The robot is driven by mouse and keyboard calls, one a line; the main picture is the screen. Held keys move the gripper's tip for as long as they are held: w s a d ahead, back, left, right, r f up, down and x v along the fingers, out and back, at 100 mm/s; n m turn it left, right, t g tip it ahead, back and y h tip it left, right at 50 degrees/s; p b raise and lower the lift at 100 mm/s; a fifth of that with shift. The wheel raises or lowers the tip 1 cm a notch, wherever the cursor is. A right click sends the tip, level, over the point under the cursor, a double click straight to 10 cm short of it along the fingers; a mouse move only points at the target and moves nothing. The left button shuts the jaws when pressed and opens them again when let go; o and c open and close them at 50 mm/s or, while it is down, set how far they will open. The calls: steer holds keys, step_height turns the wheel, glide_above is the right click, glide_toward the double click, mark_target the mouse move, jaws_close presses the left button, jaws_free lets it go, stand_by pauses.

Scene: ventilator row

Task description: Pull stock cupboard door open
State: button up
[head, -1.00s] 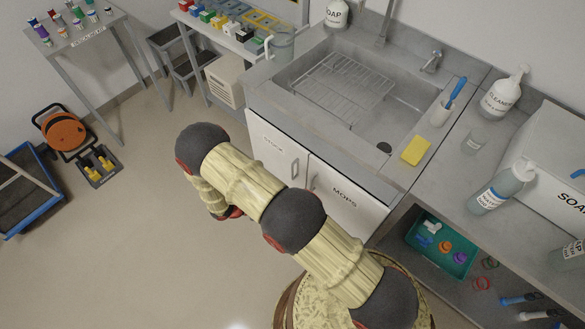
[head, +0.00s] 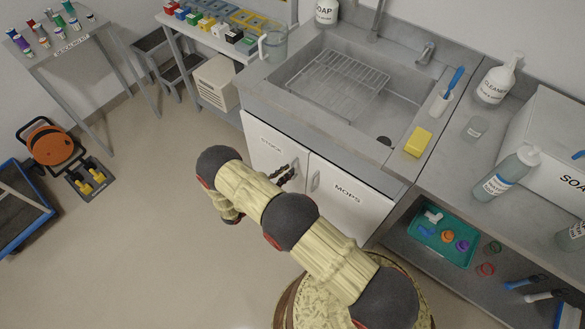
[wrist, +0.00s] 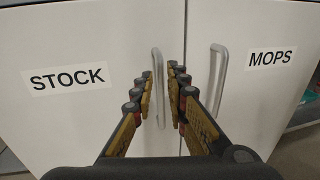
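The stock cupboard door (head: 262,150) is the left white door under the sink, and it is shut. Its label and vertical bar handle (wrist: 157,85) show in the wrist view. My gripper (wrist: 161,80) faces this door with its fingers apart, and the handle shows in the gap between them. I cannot tell how far the fingertips are from the handle. In the head view my gripper (head: 284,175) is at the stock handle and hides part of it, and my arm covers the lower part of the door.
The mops door (head: 345,193) is shut beside it, its own handle (wrist: 219,75) just right of my fingers. An open shelf with a teal tray (head: 440,240) lies to the right. The floor (head: 150,230) to the left is clear up to an orange reel (head: 52,145).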

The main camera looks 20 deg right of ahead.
steer(key=shift+x, duration=1.75)
steer(key=shift+c, duration=0.4)
jaws_close()
